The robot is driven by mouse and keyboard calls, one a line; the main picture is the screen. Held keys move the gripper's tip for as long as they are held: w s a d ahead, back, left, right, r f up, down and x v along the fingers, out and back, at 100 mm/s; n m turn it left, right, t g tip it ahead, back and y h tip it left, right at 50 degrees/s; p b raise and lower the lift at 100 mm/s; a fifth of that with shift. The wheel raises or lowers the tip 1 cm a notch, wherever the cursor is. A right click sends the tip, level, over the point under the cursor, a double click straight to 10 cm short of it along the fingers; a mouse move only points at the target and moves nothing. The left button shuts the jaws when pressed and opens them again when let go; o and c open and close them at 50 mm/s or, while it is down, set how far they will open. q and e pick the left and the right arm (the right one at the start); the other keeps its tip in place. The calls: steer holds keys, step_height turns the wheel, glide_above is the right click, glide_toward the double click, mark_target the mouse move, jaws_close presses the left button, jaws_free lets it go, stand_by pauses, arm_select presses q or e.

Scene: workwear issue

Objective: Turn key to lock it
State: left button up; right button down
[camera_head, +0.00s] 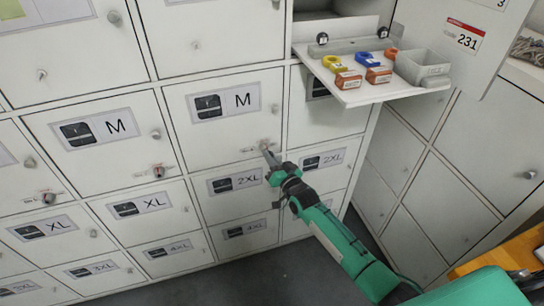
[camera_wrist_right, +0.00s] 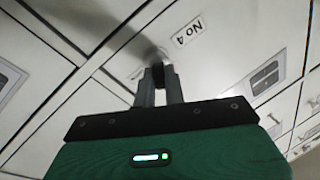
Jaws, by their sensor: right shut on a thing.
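My right gripper (camera_head: 268,152) reaches up to the lower right corner of a white locker door (camera_head: 215,135) marked M. The wrist view shows its two fingers (camera_wrist_right: 158,75) close together on a small dark thing at the door face, by a tag reading "No 4" (camera_wrist_right: 188,30). The dark thing appears to be the key (camera_wrist_right: 158,70); the fingers hide most of it, so its angle cannot be told. The door looks flush with its neighbours. My left gripper is not in view.
A fold-down shelf (camera_head: 355,98) with small boxes, coloured rings and a grey bin (camera_head: 422,66) juts out at upper right. An open door marked 231 (camera_head: 480,30) stands beside it. Other doors have knobs and locks (camera_head: 158,171). The floor (camera_head: 290,275) below is clear.

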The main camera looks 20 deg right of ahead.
steer(key=shift+w+r+n+p, duration=0.1)
steer(key=shift+r+n+p, duration=0.35)
steer(key=shift+n, duration=0.35)
steer(key=shift+f, duration=0.1)
steer(key=shift+w+a+f, duration=0.1)
steer(key=shift+a, duration=0.15)
stand_by(0.7)
steer(key=c, duration=1.6)
jaws_free()
steer(key=shift+o, duration=1.1)
steer(key=shift+a, duration=0.15)
steer(key=shift+d, duration=0.25)
steer(key=shift+c, duration=0.3)
steer(key=shift+o, duration=0.2)
